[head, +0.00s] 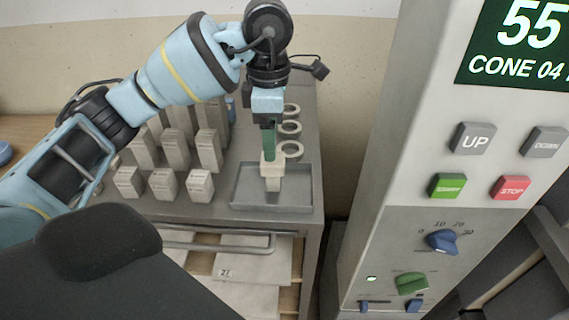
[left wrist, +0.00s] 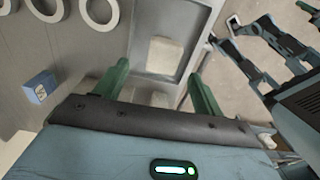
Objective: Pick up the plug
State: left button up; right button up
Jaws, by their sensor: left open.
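The pale cream plug (head: 273,170) is in the shallow grey tray (head: 307,190) on the bench. It has a wider block with a narrower part toward the front. My left gripper (head: 268,155) points down over the plug, its green fingertips close to the block's top. In the left wrist view the two green fingers (left wrist: 160,85) stand apart, with a pale part of the plug (left wrist: 163,55) seen between and beyond them. I cannot tell whether the fingers touch it. My right gripper is not in view.
Rows of grey labelled blocks (head: 165,185) stand left of the tray. Several pale rings (head: 292,150) lie behind it. A small blue block (left wrist: 40,87) shows in the left wrist view. A tall control panel (head: 410,220) with buttons and knobs stands to the right.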

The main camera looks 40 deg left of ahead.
aim_at(273, 165)
pick_arm(q)
jog(key=shift+s+r, duration=0.1)
jog(key=shift+s, duration=0.25)
jog(key=shift+f, duration=1.35)
jog(key=f, duration=0.4)
jog(key=shift+d+f, duration=0.1)
jog(key=shift+d, duration=0.1)
jog(key=shift+f, duration=0.45)
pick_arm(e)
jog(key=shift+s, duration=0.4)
